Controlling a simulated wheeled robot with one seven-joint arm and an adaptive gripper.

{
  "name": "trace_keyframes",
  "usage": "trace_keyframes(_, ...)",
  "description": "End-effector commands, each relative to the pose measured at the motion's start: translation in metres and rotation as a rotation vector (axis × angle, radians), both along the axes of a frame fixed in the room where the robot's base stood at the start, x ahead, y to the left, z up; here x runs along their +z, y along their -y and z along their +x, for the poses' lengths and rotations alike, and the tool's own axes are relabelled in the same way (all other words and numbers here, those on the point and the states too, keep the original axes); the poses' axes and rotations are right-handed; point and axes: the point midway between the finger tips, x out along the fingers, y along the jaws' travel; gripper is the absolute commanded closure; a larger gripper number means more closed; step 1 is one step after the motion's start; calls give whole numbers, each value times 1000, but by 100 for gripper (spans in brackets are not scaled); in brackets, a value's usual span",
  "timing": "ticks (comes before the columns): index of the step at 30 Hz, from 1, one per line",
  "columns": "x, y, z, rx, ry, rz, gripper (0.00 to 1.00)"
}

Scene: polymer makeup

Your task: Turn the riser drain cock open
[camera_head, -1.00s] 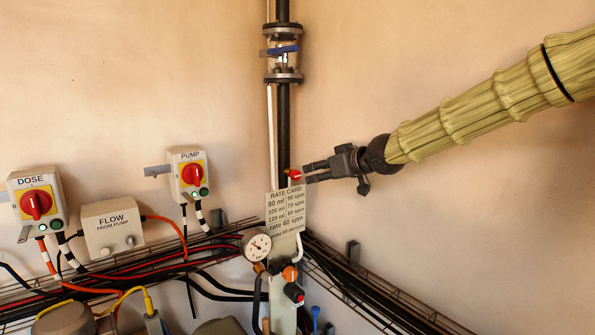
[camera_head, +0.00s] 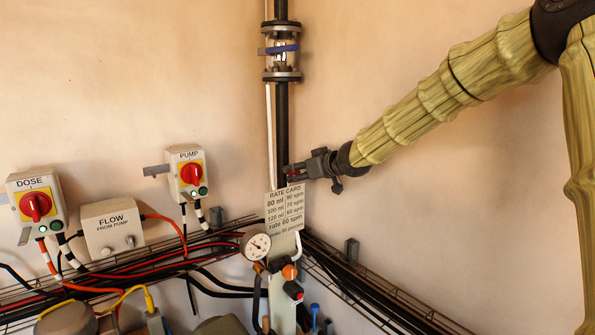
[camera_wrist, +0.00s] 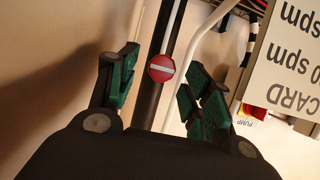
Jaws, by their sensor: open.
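The riser drain cock shows in the wrist view as a round red knob (camera_wrist: 161,68) with a white bar across its face, in front of the black riser pipe (camera_wrist: 158,40). My gripper (camera_wrist: 164,88) is open, with one green-padded finger on each side of the knob in that view. I cannot tell whether either finger touches it. In the head view my gripper (camera_head: 293,176) reaches the riser (camera_head: 282,130) from the right, just above the rate card. There it hides most of the cock; only a little red shows.
The rate card (camera_head: 284,207) hangs just below my gripper. A sight glass with a blue band (camera_head: 282,49) is higher on the riser. A pressure gauge (camera_head: 256,245) and cable trays lie below. DOSE (camera_head: 36,205) and PUMP (camera_head: 190,174) switches are at left. The right wall is mostly clear.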

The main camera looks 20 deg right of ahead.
Motion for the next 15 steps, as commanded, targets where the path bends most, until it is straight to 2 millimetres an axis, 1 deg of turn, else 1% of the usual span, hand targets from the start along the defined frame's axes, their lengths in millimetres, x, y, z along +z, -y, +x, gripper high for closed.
trace_keyframes(3, -3, -3, 9, 0, -1, 0, 50)
trace_keyframes(6, -5, -5, 13, 0, -1, 0, 50)
trace_keyframes(15, -7, -7, 16, 1, 0, 0, 50)
